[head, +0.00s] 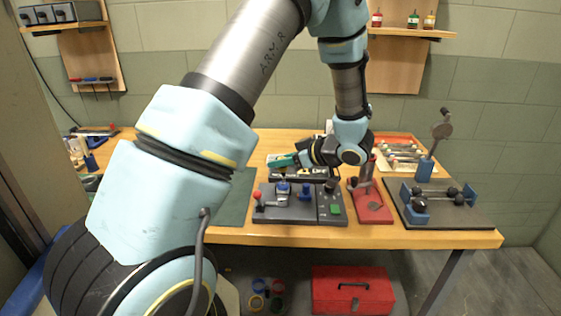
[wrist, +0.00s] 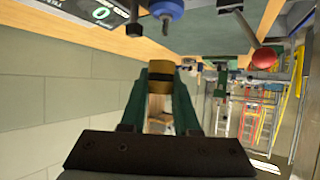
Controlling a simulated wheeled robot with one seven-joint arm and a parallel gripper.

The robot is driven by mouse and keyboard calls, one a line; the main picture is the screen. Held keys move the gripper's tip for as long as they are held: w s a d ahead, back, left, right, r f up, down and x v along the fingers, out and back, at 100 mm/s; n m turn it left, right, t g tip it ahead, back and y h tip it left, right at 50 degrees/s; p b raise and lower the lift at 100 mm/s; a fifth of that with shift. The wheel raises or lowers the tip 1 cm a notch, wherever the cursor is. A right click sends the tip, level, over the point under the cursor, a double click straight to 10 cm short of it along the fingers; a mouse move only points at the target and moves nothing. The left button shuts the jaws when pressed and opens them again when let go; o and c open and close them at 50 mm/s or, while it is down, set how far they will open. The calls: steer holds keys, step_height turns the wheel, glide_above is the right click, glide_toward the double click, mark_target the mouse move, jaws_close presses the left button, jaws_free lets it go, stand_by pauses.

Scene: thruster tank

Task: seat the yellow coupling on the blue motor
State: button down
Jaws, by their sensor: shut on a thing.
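My gripper (wrist: 161,90) is shut on the yellow coupling (wrist: 161,78), a short yellow and dark cylinder between the green fingertips in the wrist view. In the head view my gripper (head: 279,160) reaches left above the back of the grey test stand (head: 300,215); the coupling is hard to make out there. The blue motor (head: 283,188) appears to stand on that stand, in front of and below my gripper. In the wrist view a blue body with a pale tip, apparently the motor (wrist: 165,8), shows at the top edge, partly cut off. The coupling is apart from it.
A red-ball lever (head: 257,195) stands left of the motor and also shows in the wrist view (wrist: 263,58). A red base with a press (head: 372,207) and a dark fixture plate (head: 445,212) stand to the right. A red toolbox (head: 353,291) is under the bench.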

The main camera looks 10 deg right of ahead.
mark_target(281, 182)
steer(key=shift+f+b, duration=0.95)
steer(key=shift+f, duration=0.95)
steer(key=c, duration=0.6)
jaws_free()
steer(key=shift+d, duration=0.1)
steer(key=b+v, duration=0.2)
steer(key=v, duration=0.8)
steer(key=shift+s+d+r, duration=0.1)
steer(key=shift+s+r, duration=0.05)
steer(key=shift+s, duration=0.2)
